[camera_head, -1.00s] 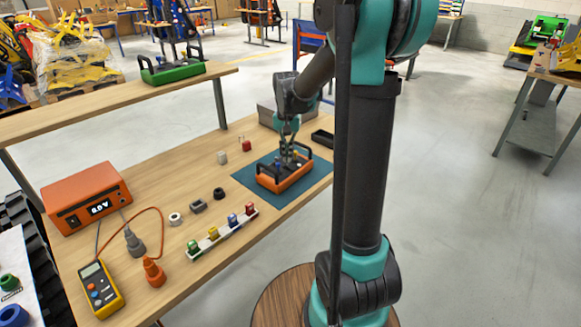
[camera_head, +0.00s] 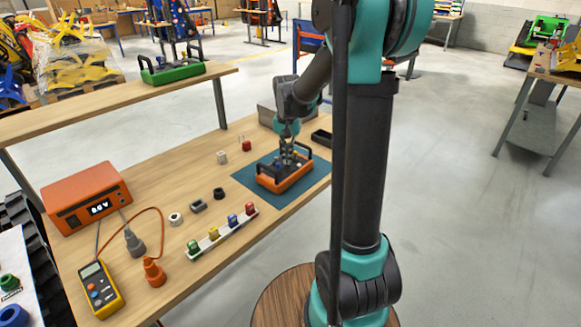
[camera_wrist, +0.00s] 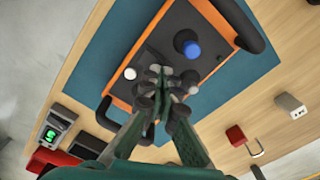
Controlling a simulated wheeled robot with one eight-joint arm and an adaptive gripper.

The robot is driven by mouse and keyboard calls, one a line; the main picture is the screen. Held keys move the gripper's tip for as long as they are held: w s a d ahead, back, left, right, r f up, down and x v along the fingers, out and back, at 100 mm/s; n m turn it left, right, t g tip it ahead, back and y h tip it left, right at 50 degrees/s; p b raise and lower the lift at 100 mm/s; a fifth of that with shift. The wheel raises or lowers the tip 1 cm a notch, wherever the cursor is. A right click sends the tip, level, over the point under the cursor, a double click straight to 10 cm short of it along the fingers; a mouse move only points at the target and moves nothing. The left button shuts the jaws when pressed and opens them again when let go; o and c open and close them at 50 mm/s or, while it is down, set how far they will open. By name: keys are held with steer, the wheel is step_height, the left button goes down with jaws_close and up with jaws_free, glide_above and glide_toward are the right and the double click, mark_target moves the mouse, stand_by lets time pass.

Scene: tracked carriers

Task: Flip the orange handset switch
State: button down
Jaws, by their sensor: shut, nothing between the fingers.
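The orange handset (camera_head: 286,180) lies on a blue-green mat (camera_head: 250,187) toward the right end of the workbench, with black handles at its ends. In the wrist view the handset (camera_wrist: 196,45) has a dark top face with a blue knob (camera_wrist: 191,49) and a white knob (camera_wrist: 130,74). My gripper (camera_head: 289,160) is over the handset's top. In the wrist view my gripper (camera_wrist: 165,80) is shut, with its fingertips over the dark face between the two knobs. The fingers hide what is under them, so I cannot see the switch or tell whether they touch it.
A white strip with coloured pieces (camera_head: 213,243) lies near the front edge. An orange meter box (camera_head: 88,197) and a yellow multimeter (camera_head: 100,291) are at the left. A dark tray (camera_head: 322,138) is behind the handset.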

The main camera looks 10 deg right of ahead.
steer(key=shift+f, duration=0.5)
stand_by(0.3)
steer(key=shift+r, duration=3.5)
steer(key=s+d+f+n+t, duration=0.2)
steer(key=s+f, duration=0.4)
steer(key=s, duration=0.5)
steer(key=s+d+f+n+t, duration=0.2)
steer(key=s+f, duration=0.4)
steer(key=s, duration=0.5)
steer(key=shift+n, duration=0.4)
